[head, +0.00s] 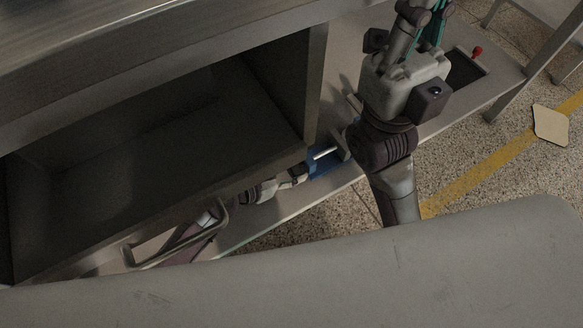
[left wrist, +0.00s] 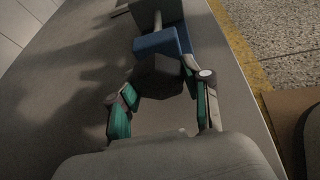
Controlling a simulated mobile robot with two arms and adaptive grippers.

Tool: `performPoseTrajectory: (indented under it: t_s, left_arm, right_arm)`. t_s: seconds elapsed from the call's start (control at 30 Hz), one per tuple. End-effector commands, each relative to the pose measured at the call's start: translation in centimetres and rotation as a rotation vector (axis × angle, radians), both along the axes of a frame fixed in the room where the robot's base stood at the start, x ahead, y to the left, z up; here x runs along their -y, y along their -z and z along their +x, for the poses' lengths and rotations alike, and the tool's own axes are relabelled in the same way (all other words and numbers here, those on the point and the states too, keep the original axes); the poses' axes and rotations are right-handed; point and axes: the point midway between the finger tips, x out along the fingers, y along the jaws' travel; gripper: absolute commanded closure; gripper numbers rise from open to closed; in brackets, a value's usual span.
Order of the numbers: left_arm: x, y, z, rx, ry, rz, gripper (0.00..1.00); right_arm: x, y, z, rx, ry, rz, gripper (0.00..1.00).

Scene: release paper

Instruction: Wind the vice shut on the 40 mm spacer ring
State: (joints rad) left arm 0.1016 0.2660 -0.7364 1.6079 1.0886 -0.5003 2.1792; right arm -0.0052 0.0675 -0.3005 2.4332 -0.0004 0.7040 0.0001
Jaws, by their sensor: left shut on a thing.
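The blue vice (head: 318,165) stands on the bench, partly hidden behind my right arm and the shelf edge. In the left wrist view, its blue body (left wrist: 158,43) lies just beyond my fingers, with a grey block (left wrist: 158,14) behind it. My left gripper (head: 298,174) comes in from the left, low over the bench. In its wrist view the gripper (left wrist: 163,88) is shut on a dark blocky part (left wrist: 160,75) at the vice's near end; I cannot tell exactly which part. I cannot make out the spacer ring.
A grey open-fronted cabinet (head: 312,80) overhangs the bench (head: 265,218) on the left. The bench has a dark rectangular opening (head: 466,70) and a red knob (head: 477,51) at the far end. A yellow floor line (head: 480,180) and a tan sheet (head: 550,125) lie right.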

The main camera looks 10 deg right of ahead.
Motion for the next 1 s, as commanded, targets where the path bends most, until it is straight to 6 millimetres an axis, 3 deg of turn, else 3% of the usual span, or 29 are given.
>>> performPoseTrajectory:
  t_s: [0.17,0.33,0.6,0.93,0.97,1.0]
  left_arm:
    - [0.0,-0.2,0.0,0.036,-0.002,0.011,0.86]
    - [0.0,0.0,-0.1,0.202,-0.003,0.073,0.86]
    - [0.0,0.3,0.0,0.448,-0.001,0.162,0.86]
    - [-0.1,0.1,0.0,0.469,-0.001,0.171,0.86]
    - [-0.1,0.1,0.0,0.469,-0.001,0.171,0.48]
    - [-0.1,0.1,0.0,0.468,-0.001,0.171,0.42]
  right_arm:
    - [0.0,-0.5,-0.1,0.003,0.000,0.001,1.00]
    - [0.1,0.6,0.2,-0.048,-0.002,0.003,1.00]
    - [0.1,0.5,0.1,-0.021,-0.001,0.002,1.00]
    - [0.0,0.3,0.1,-0.019,-0.001,0.000,1.00]
    - [0.0,0.3,0.1,-0.019,-0.001,0.000,1.00]
    - [0.0,0.3,0.1,-0.019,-0.001,0.000,1.00]
